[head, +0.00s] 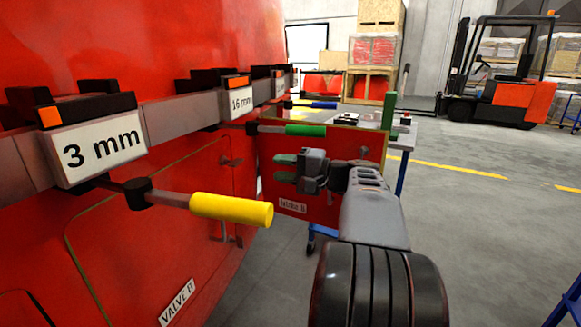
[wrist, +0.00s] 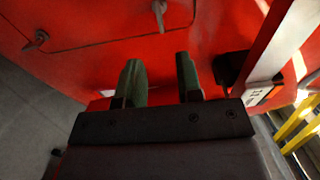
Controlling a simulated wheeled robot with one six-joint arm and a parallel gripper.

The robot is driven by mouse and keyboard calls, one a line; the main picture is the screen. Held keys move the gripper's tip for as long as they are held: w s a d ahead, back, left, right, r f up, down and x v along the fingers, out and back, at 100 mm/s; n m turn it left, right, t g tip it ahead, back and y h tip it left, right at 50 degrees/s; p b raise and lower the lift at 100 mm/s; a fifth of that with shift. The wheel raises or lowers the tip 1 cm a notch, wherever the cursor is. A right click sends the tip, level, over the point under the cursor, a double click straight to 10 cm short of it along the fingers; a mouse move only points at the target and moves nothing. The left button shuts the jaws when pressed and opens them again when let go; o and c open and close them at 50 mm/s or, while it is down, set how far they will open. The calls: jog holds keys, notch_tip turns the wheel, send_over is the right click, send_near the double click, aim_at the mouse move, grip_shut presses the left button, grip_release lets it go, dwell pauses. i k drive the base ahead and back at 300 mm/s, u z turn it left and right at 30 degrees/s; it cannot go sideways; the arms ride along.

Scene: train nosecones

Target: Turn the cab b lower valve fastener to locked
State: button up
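The red valve B hatch (head: 140,235), labelled "VALVE B" (head: 177,302), is at the left in the head view, outlined by a thin seam. The wrist view shows two grey fasteners, one at the left (wrist: 36,41) and one at the top middle (wrist: 160,12). My gripper (head: 280,167) is right of the upper fastener, apart from both. In the wrist view its green-tipped fingers (wrist: 159,78) are spread with nothing between them. The fasteners' exact turn is hard to tell.
A rail with the "3 mm" block (head: 100,148) and a yellow handle (head: 232,210) juts out above the hatch. A red labelled panel (head: 292,222) stands out behind my gripper. A grey table (head: 400,135) is behind.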

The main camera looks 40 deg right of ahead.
aim_at(240, 241)
jog(key=k, duration=1)
